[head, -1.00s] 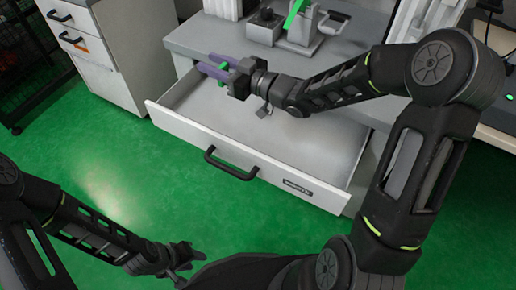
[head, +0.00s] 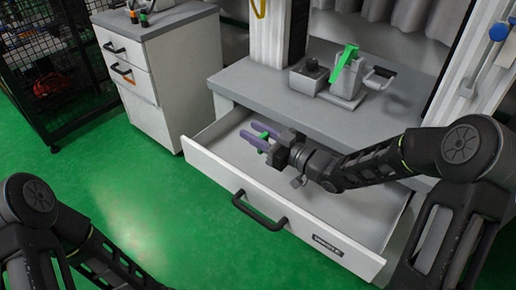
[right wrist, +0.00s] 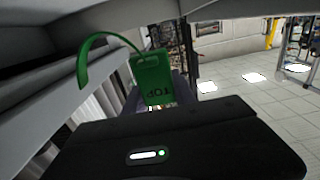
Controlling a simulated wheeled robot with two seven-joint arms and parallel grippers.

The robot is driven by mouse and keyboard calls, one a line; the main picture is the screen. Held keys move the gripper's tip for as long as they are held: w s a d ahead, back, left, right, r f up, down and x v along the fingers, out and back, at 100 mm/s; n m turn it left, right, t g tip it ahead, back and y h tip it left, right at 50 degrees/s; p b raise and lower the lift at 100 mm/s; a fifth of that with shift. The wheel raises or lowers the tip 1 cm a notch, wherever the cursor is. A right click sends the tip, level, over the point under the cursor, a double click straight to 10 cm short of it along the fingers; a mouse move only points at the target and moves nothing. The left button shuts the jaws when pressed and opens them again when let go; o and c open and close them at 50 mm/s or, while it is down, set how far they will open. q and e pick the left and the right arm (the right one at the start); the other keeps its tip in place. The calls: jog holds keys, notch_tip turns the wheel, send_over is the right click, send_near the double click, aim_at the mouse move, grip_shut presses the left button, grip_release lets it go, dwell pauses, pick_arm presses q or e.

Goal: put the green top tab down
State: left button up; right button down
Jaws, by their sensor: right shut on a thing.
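The green tab (head: 262,128) is between the purple fingers of my right gripper (head: 258,136), over the open drawer. Whether the tab touches the drawer floor I cannot tell. My left arm comes in at the lower left, with its gripper out of the picture.
The white drawer (head: 232,179) is pulled out below the grey bench (head: 262,84), its floor largely bare. A white cabinet (head: 150,60) stands at the left.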

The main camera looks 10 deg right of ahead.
jog(key=shift+f+b, duration=0.6)
jog(key=shift+f, duration=1.25)
jog(key=shift+f, duration=0.1)
jog(key=shift+f+b, duration=0.55)
jog(key=shift+b, duration=0.05)
jog(key=c, duration=1)
grip_release()
jog(key=shift+r, duration=0.15)
